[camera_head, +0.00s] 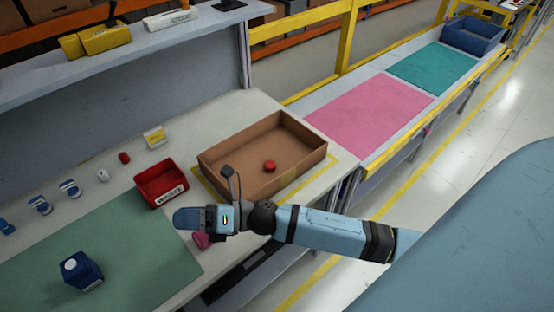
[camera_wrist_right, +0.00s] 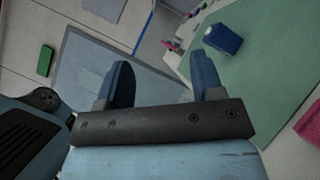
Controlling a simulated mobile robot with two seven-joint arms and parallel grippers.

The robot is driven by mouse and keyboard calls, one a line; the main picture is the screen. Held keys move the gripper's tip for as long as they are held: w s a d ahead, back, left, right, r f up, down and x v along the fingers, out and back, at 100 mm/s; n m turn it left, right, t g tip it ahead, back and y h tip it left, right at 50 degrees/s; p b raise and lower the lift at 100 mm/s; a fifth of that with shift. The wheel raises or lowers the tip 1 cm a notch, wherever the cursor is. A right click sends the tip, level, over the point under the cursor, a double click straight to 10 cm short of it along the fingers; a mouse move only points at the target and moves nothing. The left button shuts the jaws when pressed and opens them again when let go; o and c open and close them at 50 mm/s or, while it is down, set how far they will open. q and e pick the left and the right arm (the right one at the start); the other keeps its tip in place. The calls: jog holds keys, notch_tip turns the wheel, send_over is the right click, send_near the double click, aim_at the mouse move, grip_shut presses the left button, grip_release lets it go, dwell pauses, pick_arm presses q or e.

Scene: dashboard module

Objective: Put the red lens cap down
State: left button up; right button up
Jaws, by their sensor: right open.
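A round red cap (camera_head: 269,167), which looks like the red lens cap, lies inside the open cardboard box (camera_head: 212,173) on the workbench, apart from my gripper. My right gripper (camera_head: 188,218) is to the left of and in front of the box, above the edge of the green mat. In the right wrist view its two blue fingers (camera_wrist_right: 163,82) stand wide apart with nothing between them. My left gripper is in neither view.
A red bin (camera_head: 162,184) stands left of the box. A blue device (camera_head: 82,270) stands on the green mat (camera_head: 130,250). A small red cylinder (camera_head: 124,157) and several small parts lie behind. A pink item (camera_head: 201,240) sits beside my gripper. Pink and teal mats lie at right.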

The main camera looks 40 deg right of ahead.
jog(key=s+d+f+m+t+h, duration=0.1)
jog(key=d+f+m+t+h, duration=0.1)
jog(key=m, duration=0.5)
jog(key=s+d+f+m+t+h, duration=0.1)
jog(key=d+f+m+h, duration=0.2)
jog(key=m, duration=0.4)
jog(key=s+d+f+m+t+h, duration=0.1)
jog(key=d+f+m+t+h, duration=0.1)
jog(key=f+m+h, duration=0.3)
jog(key=shift+d+f+m+t+h, duration=0.1)
jog(key=shift+d+m+t+h, duration=0.1)
jog(key=shift+m, duration=0.6)
jog(key=shift+d+m+t+h, duration=0.1)
jog(key=shift+d+m, duration=0.05)
jog(key=shift+m, duration=0.65)
jog(key=s+d+f+m+g+h, duration=0.4)
jog(key=s+d+f+m, duration=0.1)
jog(key=s+f+m, duration=0.5)
jog(key=shift+d+f+m, duration=0.25)
jog(key=shift+f+m, duration=0.05)
jog(key=shift+m, duration=0.8)
jog(key=shift+s, duration=0.1)
notch_tip(320, 180, up, 5)
jog(key=p, duration=0.5)
jog(key=shift+d+r, duration=0.15)
jog(key=shift+r, duration=0.05)
